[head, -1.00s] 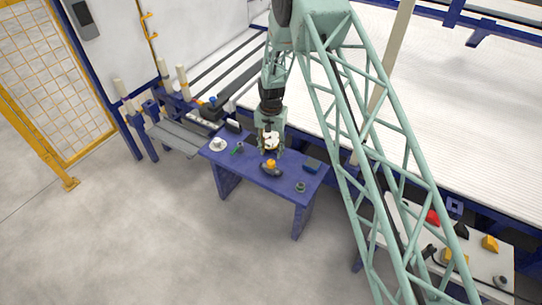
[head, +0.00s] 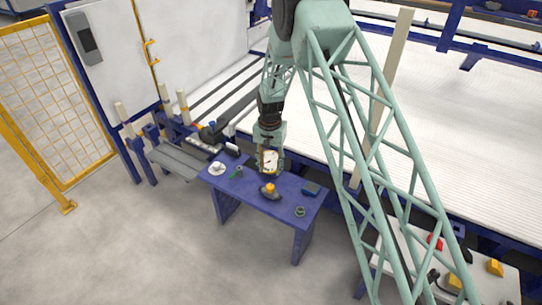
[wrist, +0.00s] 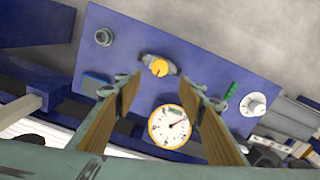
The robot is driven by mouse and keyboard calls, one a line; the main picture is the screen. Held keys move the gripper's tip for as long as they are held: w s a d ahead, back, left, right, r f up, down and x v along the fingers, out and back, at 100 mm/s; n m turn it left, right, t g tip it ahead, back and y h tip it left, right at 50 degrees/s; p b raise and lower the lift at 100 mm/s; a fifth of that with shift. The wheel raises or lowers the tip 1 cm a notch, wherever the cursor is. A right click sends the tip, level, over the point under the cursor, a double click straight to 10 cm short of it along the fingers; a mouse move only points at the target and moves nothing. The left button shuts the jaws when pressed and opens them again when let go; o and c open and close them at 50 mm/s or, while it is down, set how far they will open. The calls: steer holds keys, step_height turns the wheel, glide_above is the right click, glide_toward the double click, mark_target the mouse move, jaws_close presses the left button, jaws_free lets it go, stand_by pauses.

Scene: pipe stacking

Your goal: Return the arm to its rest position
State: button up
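My gripper (head: 268,158) hangs over the back of the small blue table (head: 293,218), pointing down. In the wrist view its two wood-coloured fingers (wrist: 162,92) stand well apart. A round gauge (wrist: 170,127) with a white dial and yellow rim shows between the fingers, near the table's edge. No finger visibly touches it. In the head view its pale dial (head: 268,162) shows at the fingertips. I cannot tell whether the gauge rests on the table.
On the table are a yellow-topped valve (wrist: 159,67), a white round part (wrist: 253,104), a green part (wrist: 231,90) and a small ring-like fitting (wrist: 104,37). A second table (head: 398,262) with red and yellow parts stands at right. Grey floor in front is clear.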

steer(key=shift+r, duration=0.15)
steer(key=s+d+r+t, duration=0.1)
steer(key=s+d+r, duration=0.25)
steer(key=r, duration=0.85)
steer(key=s+d+r, duration=0.2)
steer(key=d+r, duration=0.2)
steer(key=r, duration=0.9)
steer(key=s+d+r+n, duration=0.1)
steer(key=s+d+r, duration=0.3)
steer(key=s+r, duration=0.4)
steer(key=s+d+r, duration=0.4)
steer(key=s+r, duration=0.1)
steer(key=r, duration=0.5)
steer(key=s+d+r+n+t, duration=0.1)
steer(key=s+d+r, duration=0.2)
steer(key=s+r, duration=0.45)
steer(key=s+d+r+t, duration=0.1)
steer(key=s+d+r, duration=0.25)
steer(key=s, duration=0.75)
steer(key=s+d+n+t, duration=0.1)
steer(key=s+d, duration=0.2)
steer(key=s, duration=1.9)
steer(key=shift+r, duration=0.2)
